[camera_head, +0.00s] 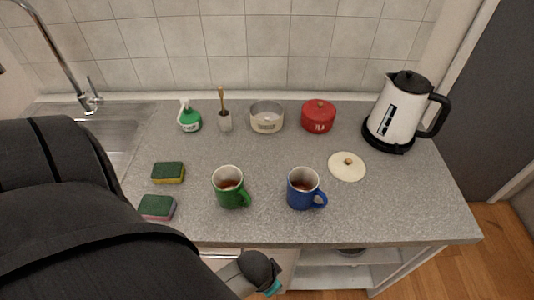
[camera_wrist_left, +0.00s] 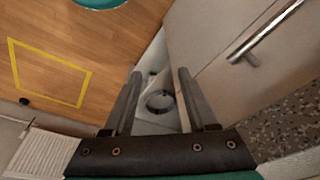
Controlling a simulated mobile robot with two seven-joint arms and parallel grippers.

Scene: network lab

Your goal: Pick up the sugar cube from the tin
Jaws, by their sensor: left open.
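A cream open tin (camera_head: 267,119) stands at the back of the counter, left of a red lidded tin (camera_head: 318,117) marked TEA. A cream lid with a knob (camera_head: 347,167) lies on the counter in front of the red tin. My left gripper (camera_wrist_left: 158,72) is open and empty in the left wrist view, below the counter and pointing at the floor and cabinet, away from the tin. In the head view my left arm hides the lower left, and the fingers do not show. My right gripper is not in view.
A green mug (camera_head: 229,189) and a blue mug (camera_head: 303,190) stand near the front edge. Two sponges (camera_head: 168,173), a green bottle (camera_head: 189,118), a brush in a cup (camera_head: 225,122) and a kettle (camera_head: 397,113) are around. The middle counter is clear.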

